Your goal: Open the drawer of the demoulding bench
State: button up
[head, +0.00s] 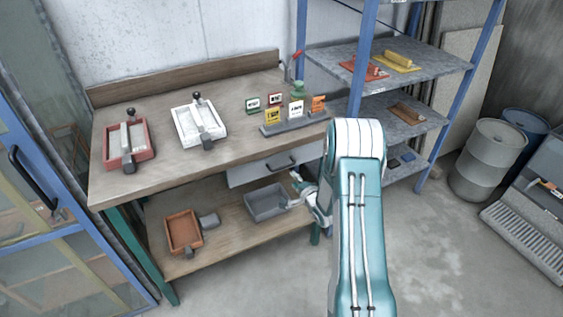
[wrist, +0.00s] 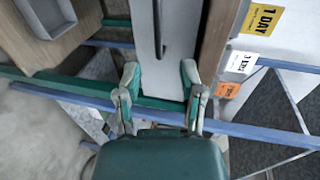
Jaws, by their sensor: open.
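The demoulding bench (head: 165,182) is a wooden workbench with a lower shelf. Its drawer (head: 240,178) has a light grey front under the right part of the worktop and looks shut. A dark bar handle (head: 281,163) crosses the front. My gripper (head: 293,190) is open and empty, just below and in front of the drawer's right part. In the wrist view, the two fingers of my gripper (wrist: 160,82) are spread over the grey drawer front (wrist: 175,75). The dark handle (wrist: 159,30) lies beyond the fingertips, apart from them.
Red and white moulds and a rack of day cards (head: 296,123) stand on the worktop. A blue-post shelf (head: 357,60) is close at right. Floor in front is clear.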

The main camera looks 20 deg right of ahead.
aim_at(282, 168)
jog(key=x, duration=1.1)
jog(key=shift+d+f, duration=0.1)
jog(key=shift+f, duration=0.1)
grip_shut()
